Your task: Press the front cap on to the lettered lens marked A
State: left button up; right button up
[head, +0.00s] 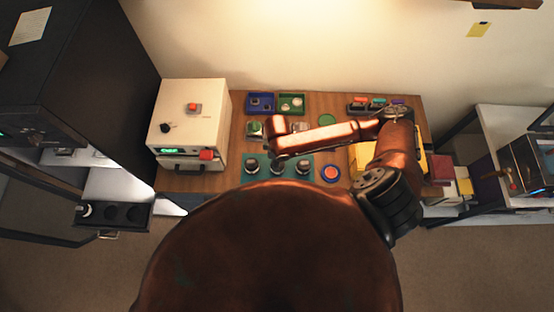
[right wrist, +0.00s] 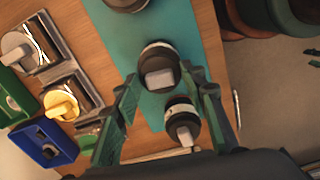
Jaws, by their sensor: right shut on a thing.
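Three dark lenses stand in a row on a teal mat (head: 264,157) in the head view: a left one (head: 251,167), a middle one (head: 277,168) and a right one (head: 303,168). Their letters are too small to read. In the right wrist view my right gripper (right wrist: 160,75) has its fingers on either side of a dark round lens with a grey block (right wrist: 160,79), and is shut on it. Another lens (right wrist: 181,120) stands close to the right finger. I cannot tell which piece is the front cap. My left gripper is not in view.
A blue tray (head: 260,109) and a green tray (head: 292,109) stand at the back. Holders with a yellow disc (right wrist: 60,104) and a grey disc (right wrist: 15,46) lie beside the mat. A cream machine (head: 190,115) borders the left; yellow blocks lie right.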

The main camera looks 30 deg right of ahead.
dwell(0.4)
jog(key=o, duration=0.8)
jog(key=shift+o, duration=0.6)
jog(key=o, duration=0.4)
jog(key=shift+r, duration=0.1)
jog(key=shift+r+p, duration=2.35)
jog(key=shift+p, duration=0.65)
jog(key=shift+r+p, duration=0.95)
jog(key=shift+r, duration=0.1)
